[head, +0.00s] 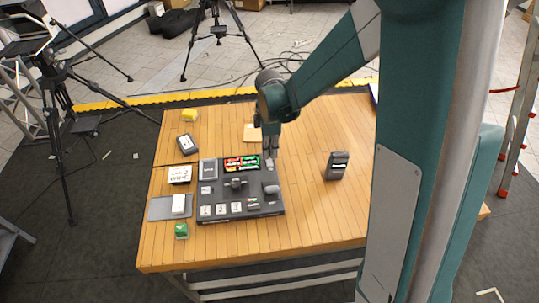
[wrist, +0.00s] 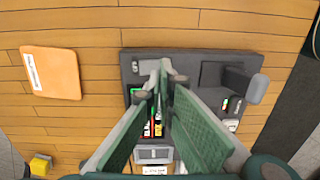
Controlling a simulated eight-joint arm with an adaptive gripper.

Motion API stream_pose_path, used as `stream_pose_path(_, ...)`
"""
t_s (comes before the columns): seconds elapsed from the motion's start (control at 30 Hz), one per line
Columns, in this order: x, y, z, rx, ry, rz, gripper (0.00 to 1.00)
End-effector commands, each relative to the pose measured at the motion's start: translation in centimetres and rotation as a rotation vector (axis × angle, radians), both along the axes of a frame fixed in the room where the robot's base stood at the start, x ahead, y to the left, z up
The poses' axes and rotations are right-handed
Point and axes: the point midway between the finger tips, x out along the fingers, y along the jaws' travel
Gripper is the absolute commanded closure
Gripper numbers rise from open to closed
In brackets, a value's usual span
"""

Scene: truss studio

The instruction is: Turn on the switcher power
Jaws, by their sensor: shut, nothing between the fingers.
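The switcher (head: 222,217) is a dark panel lying flat on the wooden table, with a lit red and green screen (head: 241,163), white-labelled buttons and a grey lever (head: 271,189) at its right. In the wrist view the switcher (wrist: 205,57) lies under my fingers, with the lever (wrist: 262,88) to their right. My gripper (head: 271,152) is over the switcher's far right corner, pointing down. In the wrist view my gripper (wrist: 167,72) has its fingertips together and empty. The fingers hide part of that corner and the screen. I cannot make out the power switch or whether the fingertips touch the panel.
An orange-tan pad (wrist: 50,72) lies beyond the switcher. A dark handheld device (head: 337,166) stands to its right. A yellow block (head: 189,115), a small dark device (head: 187,144) and a green block (head: 182,231) lie to the left. The table's front right is clear.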

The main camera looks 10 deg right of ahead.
Motion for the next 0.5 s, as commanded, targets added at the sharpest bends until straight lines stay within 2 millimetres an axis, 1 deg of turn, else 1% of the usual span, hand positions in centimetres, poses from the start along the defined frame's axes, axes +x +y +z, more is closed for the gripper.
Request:
stream_pose_path(0.03, -0.2, 0.0, 1.0, 0.000, 0.000, 0.000, 1.00)
stream_pose_path(0.17, -0.3, 0.0, 2.2, 0.000, 0.000, 0.000, 1.00)
stream_pose_path(0.5, -0.8, 0.0, 6.3, 0.000, 0.000, 0.000, 1.00)
